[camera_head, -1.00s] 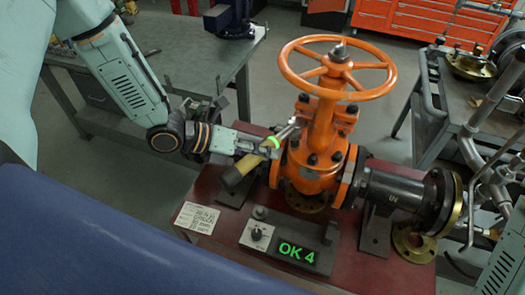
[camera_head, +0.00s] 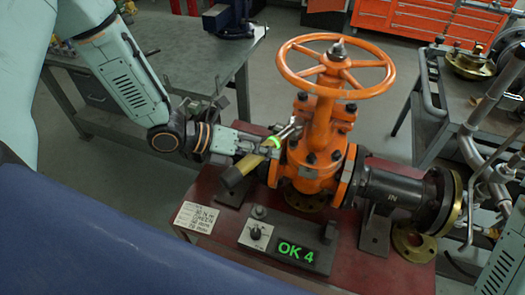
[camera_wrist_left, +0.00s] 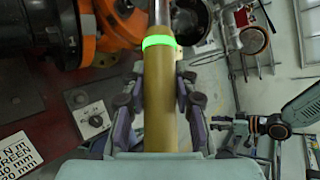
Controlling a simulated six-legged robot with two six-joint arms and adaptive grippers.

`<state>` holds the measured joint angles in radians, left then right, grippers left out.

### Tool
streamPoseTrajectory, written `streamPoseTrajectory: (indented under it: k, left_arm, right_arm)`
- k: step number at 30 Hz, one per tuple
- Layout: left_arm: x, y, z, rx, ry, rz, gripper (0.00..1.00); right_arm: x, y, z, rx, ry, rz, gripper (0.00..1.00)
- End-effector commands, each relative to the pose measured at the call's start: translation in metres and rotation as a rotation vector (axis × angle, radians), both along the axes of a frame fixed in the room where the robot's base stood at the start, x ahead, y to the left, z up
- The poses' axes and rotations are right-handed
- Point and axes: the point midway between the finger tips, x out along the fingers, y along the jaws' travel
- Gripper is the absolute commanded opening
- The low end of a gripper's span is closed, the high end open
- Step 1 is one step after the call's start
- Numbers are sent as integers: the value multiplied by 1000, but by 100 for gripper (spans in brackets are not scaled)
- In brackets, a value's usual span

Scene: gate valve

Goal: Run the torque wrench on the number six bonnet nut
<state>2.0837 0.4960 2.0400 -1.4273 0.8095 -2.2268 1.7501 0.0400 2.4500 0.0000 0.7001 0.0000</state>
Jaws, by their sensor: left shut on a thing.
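The torque wrench (camera_head: 240,171) has a yellow-brown handle, a bright green ring and a metal shaft. My left gripper (camera_head: 262,152) is shut around the handle. In the left wrist view the handle (camera_wrist_left: 160,105) runs between the fingers, with the green ring beyond them. The wrench head (camera_head: 290,130) is at the left side of the orange gate valve's bonnet (camera_head: 318,125); I cannot tell which nut it is on. Dark bonnet nuts (camera_head: 312,159) ring the flange. My right gripper (camera_wrist_left: 224,128) shows small at the right of the wrist view; its jaws are unclear.
A controller box (camera_head: 252,236) with a knob and a green "OK 4" display (camera_head: 296,252) sits before the valve. A printed card (camera_head: 197,217) lies on the red stand (camera_head: 205,190). The orange handwheel (camera_head: 296,67) overhangs the bonnet. A black flanged pipe (camera_head: 395,188) extends right.

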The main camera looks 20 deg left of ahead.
Motion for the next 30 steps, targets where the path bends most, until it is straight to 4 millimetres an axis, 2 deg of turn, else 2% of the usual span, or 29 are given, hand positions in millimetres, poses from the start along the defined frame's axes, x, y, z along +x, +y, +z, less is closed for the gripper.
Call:
streamPoseTrajectory:
  k: [30]
  left_arm:
    - [1, 0, -30, -2, -4, 0, 0]
  right_arm:
    - [0, 0, -26, 0, 0, 0, 55]
